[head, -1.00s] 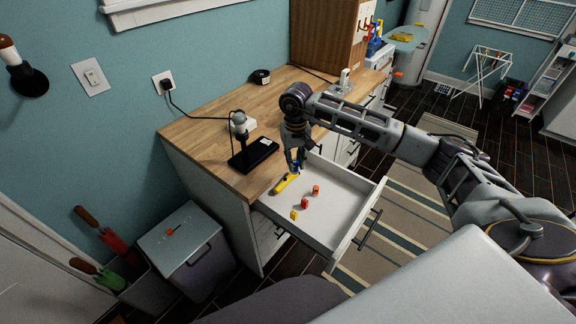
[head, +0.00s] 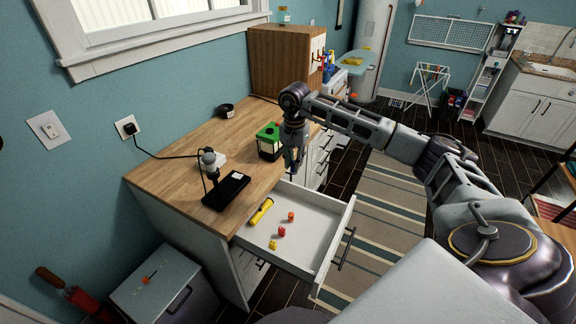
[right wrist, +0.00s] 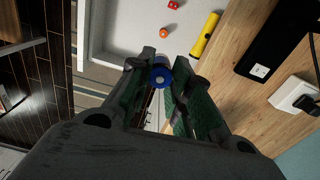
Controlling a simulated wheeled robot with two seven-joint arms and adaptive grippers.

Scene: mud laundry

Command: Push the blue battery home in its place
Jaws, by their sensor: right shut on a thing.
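My right gripper (head: 293,168) is shut on the blue battery, above the back right corner of the open drawer, close to the counter's front edge. In the right wrist view the blue battery (right wrist: 160,76) sits between the fingertips (right wrist: 161,80), its round end facing the camera. In the head view the battery is too small and hidden to make out clearly. A green-topped black device (head: 268,141) stands on the counter, just left of my right gripper. No empty place for the battery can be made out. My left gripper is not in view.
The open white drawer (head: 318,213) holds a yellow torch-like thing (head: 261,211), an orange piece (head: 291,216), a red piece (head: 281,232) and a yellow piece (head: 273,244). A black-based lamp (head: 226,190) stands on the wooden counter (head: 168,165), which has bare room behind it.

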